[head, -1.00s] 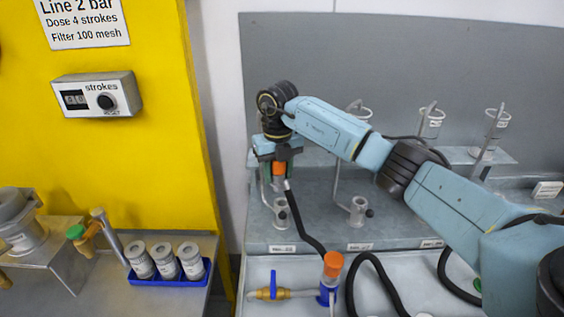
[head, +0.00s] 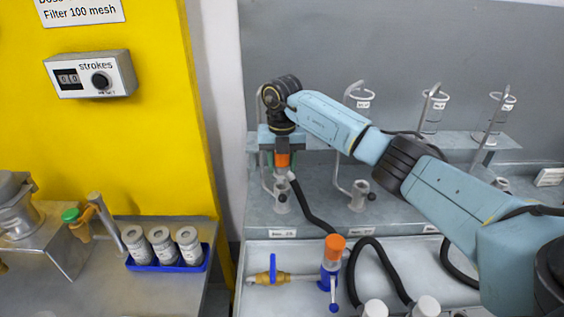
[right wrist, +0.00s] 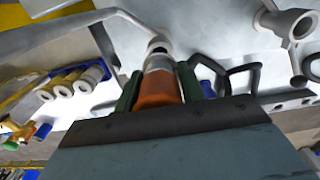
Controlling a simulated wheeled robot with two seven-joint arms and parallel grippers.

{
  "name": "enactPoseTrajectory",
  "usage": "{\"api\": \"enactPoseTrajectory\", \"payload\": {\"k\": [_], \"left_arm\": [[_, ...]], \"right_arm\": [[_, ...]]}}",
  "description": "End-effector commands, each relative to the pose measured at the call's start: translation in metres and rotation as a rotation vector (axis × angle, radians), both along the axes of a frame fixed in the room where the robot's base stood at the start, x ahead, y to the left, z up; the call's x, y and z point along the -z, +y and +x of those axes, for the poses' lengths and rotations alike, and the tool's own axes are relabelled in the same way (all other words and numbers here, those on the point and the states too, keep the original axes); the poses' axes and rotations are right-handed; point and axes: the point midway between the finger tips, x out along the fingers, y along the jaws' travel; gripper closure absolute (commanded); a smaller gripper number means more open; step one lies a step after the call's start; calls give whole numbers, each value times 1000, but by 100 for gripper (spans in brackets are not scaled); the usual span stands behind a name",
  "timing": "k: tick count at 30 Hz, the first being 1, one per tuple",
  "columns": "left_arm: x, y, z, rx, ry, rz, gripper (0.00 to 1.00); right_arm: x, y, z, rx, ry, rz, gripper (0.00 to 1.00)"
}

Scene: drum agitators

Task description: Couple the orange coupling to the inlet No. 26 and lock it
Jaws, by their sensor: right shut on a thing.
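The orange coupling (head: 282,159) is held upright between the green fingers of my right gripper (head: 282,161), at the left of the rear bench. In the right wrist view the orange coupling (right wrist: 160,88) sits between the fingers, its grey end close to a bent grey tube. A grey inlet with a side knob (head: 282,201) stands just below the coupling in the head view. The label under it (head: 283,233) is too small to read fully. I cannot tell whether coupling and inlet touch. My left gripper is not in view.
A second grey inlet (head: 359,196) stands to the right. A black hose (head: 317,222) runs near the coupling. An orange-topped blue valve (head: 333,262) stands in front. A blue tray (head: 139,265) of grey cylinders is at left, beside the yellow panel (head: 130,165).

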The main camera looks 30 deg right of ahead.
Motion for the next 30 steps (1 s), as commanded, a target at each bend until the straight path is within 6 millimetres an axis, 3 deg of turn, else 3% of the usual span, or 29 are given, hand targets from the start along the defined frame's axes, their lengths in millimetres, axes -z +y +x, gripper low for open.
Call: {"api": "enactPoseTrajectory", "payload": {"k": [30], "left_arm": [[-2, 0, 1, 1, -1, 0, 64]], "right_arm": [[7, -1, 1, 0, -2, 0, 92]]}}
